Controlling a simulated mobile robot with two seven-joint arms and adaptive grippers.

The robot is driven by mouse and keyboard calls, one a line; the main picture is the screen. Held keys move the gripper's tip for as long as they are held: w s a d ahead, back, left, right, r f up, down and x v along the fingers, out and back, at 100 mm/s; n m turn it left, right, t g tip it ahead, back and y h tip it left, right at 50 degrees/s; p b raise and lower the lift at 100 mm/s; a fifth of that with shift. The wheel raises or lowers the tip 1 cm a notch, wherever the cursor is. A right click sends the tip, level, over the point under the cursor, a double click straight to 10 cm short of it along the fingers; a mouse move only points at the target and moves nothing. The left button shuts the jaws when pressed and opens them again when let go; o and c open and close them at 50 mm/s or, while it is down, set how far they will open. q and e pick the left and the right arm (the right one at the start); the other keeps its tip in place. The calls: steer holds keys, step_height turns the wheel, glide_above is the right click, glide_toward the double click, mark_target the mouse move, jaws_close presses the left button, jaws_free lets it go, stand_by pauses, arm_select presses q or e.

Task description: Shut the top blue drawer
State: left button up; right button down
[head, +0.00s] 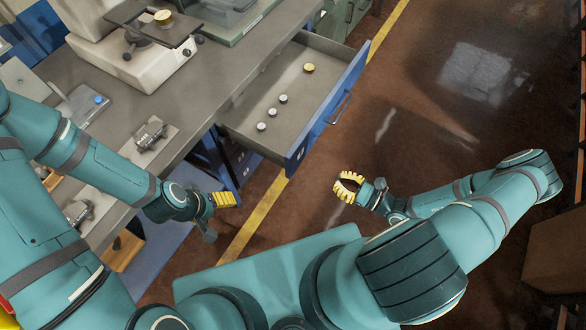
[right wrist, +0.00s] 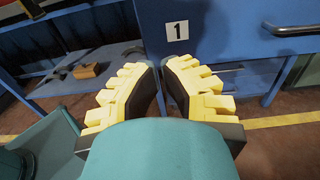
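The top blue drawer (head: 320,108) is pulled out from under the grey workbench in the head view. Its blue front faces right and carries a bar handle (head: 340,107). The right wrist view shows part of the blue front (right wrist: 222,28) with a "1" label and the handle (right wrist: 296,31). My right gripper (head: 347,186) is to the right of and below the drawer, apart from it. In the right wrist view its yellow fingers (right wrist: 160,85) have a narrow gap between their tips and hold nothing. My left gripper (head: 224,199) is by the bench's front edge, below the drawer; its finger opening is unclear.
Several small round parts (head: 283,99) lie in the drawer. The workbench (head: 225,75) carries a white instrument (head: 135,50) and metal parts (head: 151,134). A yellow floor line (head: 252,216) runs beside the bench. The brown floor (head: 450,110) to the right is clear.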

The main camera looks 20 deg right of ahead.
mark_target(296, 158)
arm_select(q)
steer(key=shift+s+d+f+b, duration=0.1)
steer(key=shift+f+b, duration=0.4)
steer(key=shift+b, duration=0.05)
arm_select(e)
steer(key=x, duration=1.4)
steer(key=shift+d, duration=0.15)
